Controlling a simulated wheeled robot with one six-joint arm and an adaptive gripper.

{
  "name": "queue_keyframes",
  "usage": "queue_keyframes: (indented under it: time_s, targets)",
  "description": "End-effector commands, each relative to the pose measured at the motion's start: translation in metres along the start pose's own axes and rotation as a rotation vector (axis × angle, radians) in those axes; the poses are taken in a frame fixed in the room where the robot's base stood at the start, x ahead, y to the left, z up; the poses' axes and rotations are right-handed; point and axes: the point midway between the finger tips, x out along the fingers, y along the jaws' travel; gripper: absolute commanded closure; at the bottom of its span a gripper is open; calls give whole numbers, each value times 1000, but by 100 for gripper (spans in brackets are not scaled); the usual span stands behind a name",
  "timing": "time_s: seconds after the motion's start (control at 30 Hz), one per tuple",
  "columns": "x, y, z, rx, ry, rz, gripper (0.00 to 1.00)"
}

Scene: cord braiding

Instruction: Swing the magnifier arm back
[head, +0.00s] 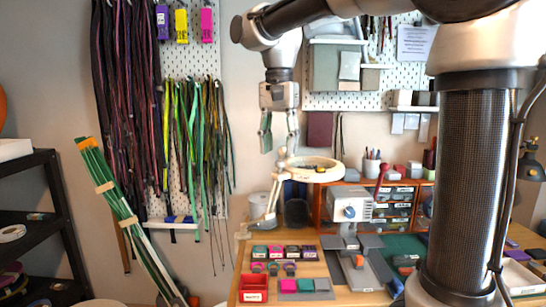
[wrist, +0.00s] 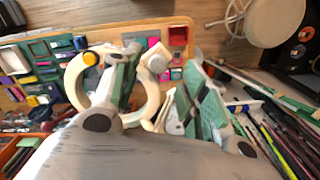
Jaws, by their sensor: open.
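The magnifier has a cream ring-shaped head (head: 316,172) on a jointed pale arm (head: 272,205). The arm rises from the left edge of the workbench, and the head hangs over the rear of the bench. My gripper (head: 279,148) is open, pointing down above and just left of the ring. In the wrist view the ring (wrist: 72,82) shows beneath my gripper (wrist: 163,66), with one green-padded finger overlapping its right side. The joint (wrist: 156,62) beside the ring appears between the fingers. I cannot tell whether any finger touches it.
The workbench (head: 345,297) holds small labelled trays, a red bin (head: 253,290) and a grey machine (head: 352,205). An orange drawer unit (head: 394,205) stands behind. Cords (head: 190,130) hang on the left pegboard. A black shelf (head: 40,225) stands far left.

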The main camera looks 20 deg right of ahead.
Motion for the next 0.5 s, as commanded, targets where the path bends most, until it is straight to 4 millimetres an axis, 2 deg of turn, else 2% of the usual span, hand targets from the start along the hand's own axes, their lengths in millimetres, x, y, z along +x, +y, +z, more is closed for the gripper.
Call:
queue_keyframes:
  time_s: [0.1, 0.2, 0.5]
  targets:
    - [18, 0, 0, 0, 0, 1, 56]
    - [28, 0, 0, -1, 0, 0, 56]
    - [34, 0, 0, -1, 1, -2, 56]
